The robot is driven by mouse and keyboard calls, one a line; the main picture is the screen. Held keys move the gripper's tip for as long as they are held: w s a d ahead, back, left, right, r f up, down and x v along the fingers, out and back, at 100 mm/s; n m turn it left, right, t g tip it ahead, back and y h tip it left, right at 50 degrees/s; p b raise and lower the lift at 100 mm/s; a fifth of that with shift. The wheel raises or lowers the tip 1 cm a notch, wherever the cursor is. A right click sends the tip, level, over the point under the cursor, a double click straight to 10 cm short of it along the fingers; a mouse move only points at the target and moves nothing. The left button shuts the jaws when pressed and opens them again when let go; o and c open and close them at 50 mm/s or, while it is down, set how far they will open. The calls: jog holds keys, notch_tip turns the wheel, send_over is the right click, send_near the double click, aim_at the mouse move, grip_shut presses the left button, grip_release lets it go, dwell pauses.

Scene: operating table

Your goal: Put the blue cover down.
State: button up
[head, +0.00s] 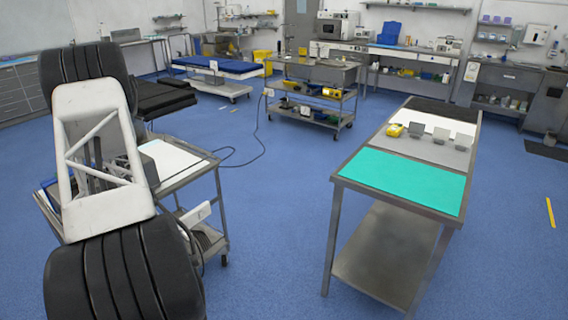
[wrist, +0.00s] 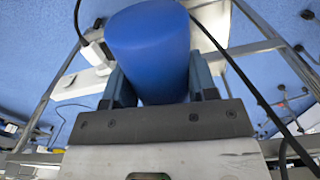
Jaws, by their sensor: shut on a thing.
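The blue cover (wrist: 148,40) is a smooth, rounded blue piece in the wrist view. My gripper (wrist: 160,82) is shut on it, with one finger on each side. The cover sticks out beyond the fingertips and is held clear of the floor.
A steel table (head: 340,180) with a green mat (head: 405,178) stands right of centre. It bears a yellow item (head: 393,130) and several small grey pieces. A trolley (head: 190,180) stands behind my arm. Metal legs and a dark cable (wrist: 232,62) show around the gripper.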

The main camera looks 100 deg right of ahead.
jog(key=s+d+r+m, duration=0.1)
jog(key=s+d+r, duration=0.25)
jog(key=s, duration=1.25)
jog(key=s+d+r+m, duration=0.2)
jog(key=s+r, duration=0.2)
jog(key=s, duration=1.1)
jog(key=s+d+r+m, duration=0.15)
jog(key=s+r, duration=0.25)
jog(key=s, duration=1.2)
jog(key=s+a+r+m, duration=0.1)
jog(key=s+a+r, duration=0.3)
jog(key=s, duration=1)
jog(key=s+a+r+m, duration=0.1)
jog(key=s+a+r, duration=0.3)
jog(key=s+a, duration=0.5)
jog(key=s+a+r+m, duration=0.1)
jog(key=s+a+r, duration=0.3)
jog(key=s, duration=1.5)
jog(key=a, duration=0.3)
jog(key=shift+s, duration=0.25)
jog(key=shift+d+f, duration=0.1)
jog(key=shift+d, duration=0.05)
send_over(400, 183)
jog(key=shift+s+d+f, duration=0.1)
jog(key=shift+s+f, duration=0.05)
jog(key=shift+f, duration=0.55)
jog(key=shift+f, duration=1.75)
jog(key=shift+f, duration=0.1)
